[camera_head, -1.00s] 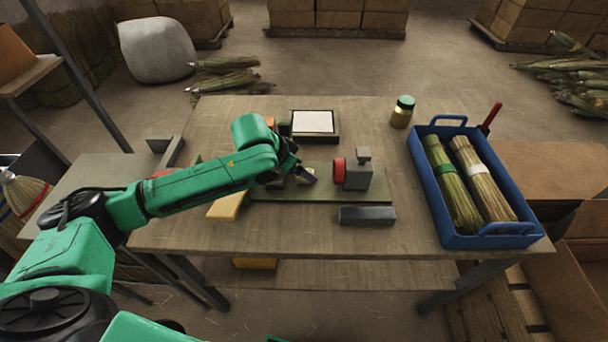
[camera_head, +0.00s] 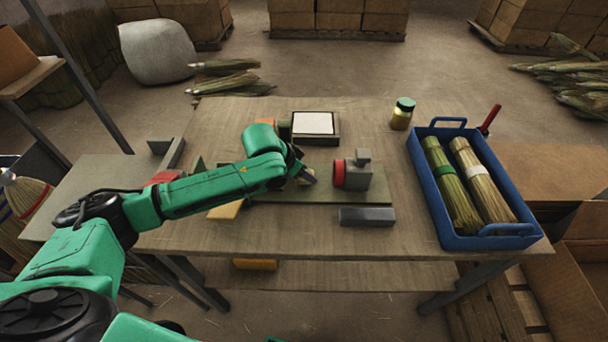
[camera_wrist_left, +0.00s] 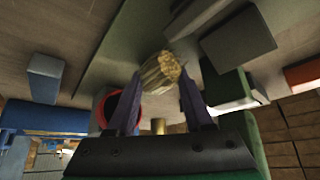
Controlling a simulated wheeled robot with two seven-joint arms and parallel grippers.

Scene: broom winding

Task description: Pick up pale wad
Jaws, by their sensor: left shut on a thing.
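The pale wad (camera_wrist_left: 160,74) is a straw-yellow bundle between the two fingertips of my left gripper (camera_wrist_left: 160,90) in the left wrist view. The fingers are shut on it, one on each side. In the head view the left gripper (camera_head: 306,177) is over the green board (camera_head: 325,190), left of the grey clamp block with a red pad (camera_head: 352,172). Only a small part of the wad shows there, beside the fingers. Whether it touches the board is unclear. My right gripper is not in view.
A blue crate (camera_head: 447,232) with two straw bundles stands at the right. A jar (camera_head: 402,114) and a framed white pad (camera_head: 313,123) are at the back. A dark grey bar (camera_head: 367,216) lies in front of the board.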

